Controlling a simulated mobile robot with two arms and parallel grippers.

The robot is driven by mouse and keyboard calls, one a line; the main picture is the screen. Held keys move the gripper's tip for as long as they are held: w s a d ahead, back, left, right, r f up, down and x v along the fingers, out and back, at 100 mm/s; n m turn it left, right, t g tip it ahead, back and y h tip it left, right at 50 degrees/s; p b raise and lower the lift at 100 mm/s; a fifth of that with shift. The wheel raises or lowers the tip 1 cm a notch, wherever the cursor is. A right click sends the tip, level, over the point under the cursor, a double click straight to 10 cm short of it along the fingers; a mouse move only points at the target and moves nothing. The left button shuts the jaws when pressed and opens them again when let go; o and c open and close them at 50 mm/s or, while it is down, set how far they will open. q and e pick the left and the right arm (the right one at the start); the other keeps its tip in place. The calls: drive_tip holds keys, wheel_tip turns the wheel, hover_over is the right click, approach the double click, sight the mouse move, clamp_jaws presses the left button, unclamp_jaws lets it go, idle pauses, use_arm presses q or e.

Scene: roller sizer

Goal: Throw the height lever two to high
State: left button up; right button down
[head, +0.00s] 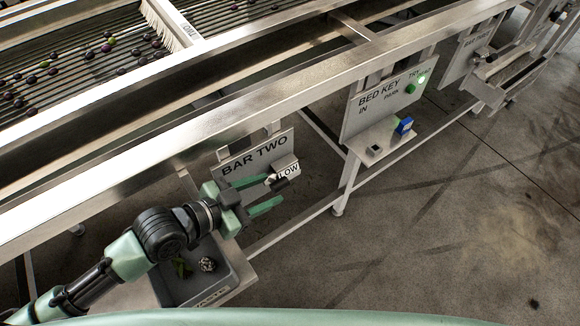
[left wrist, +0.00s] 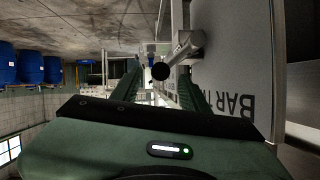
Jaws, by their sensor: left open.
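The bar two panel (head: 232,176) hangs under the machine's rail, marked "BAR TWO". At its right is the height lever (head: 281,184) with a dark knob, beside a plate (head: 290,170) reading "LOW". My left gripper (head: 275,191) is open, its green fingers reaching toward the lever, one on either side of it. In the left wrist view the lever's round black knob (left wrist: 160,72) shows between the spread fingers, with its pale shaft (left wrist: 184,46) behind. Whether a finger touches the knob I cannot tell. My right gripper is not in view.
A grey waste bin (head: 236,284) with scraps in it stands below my left arm. The bed key panel (head: 362,118) hangs farther right, above a small shelf holding a blue block (head: 404,126). Another panel (head: 456,62) is beyond. Open concrete floor lies at right.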

sight(289, 182)
use_arm(q)
drive_tip(key=shift+w+f, duration=0.3)
drive_tip(key=shift+d+r, duration=0.1)
drive_tip(key=x, duration=0.3)
drive_tip(key=shift+d+r, duration=0.15)
drive_tip(key=shift+d, duration=0.25)
drive_tip(key=x, duration=0.2)
drive_tip(key=shift+w+d+p, duration=0.1)
drive_tip(key=shift+w+p, duration=0.1)
drive_tip(key=shift+p, duration=0.1)
drive_tip(key=shift+w+d+f, duration=0.2)
drive_tip(key=shift+f, duration=0.1)
drive_tip(key=shift+w+d+f, duration=0.1)
drive_tip(key=shift+d, duration=0.05)
clamp_jaws()
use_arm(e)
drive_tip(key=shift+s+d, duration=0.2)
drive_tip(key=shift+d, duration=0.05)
use_arm(q)
drive_tip(key=shift+f, duration=0.1)
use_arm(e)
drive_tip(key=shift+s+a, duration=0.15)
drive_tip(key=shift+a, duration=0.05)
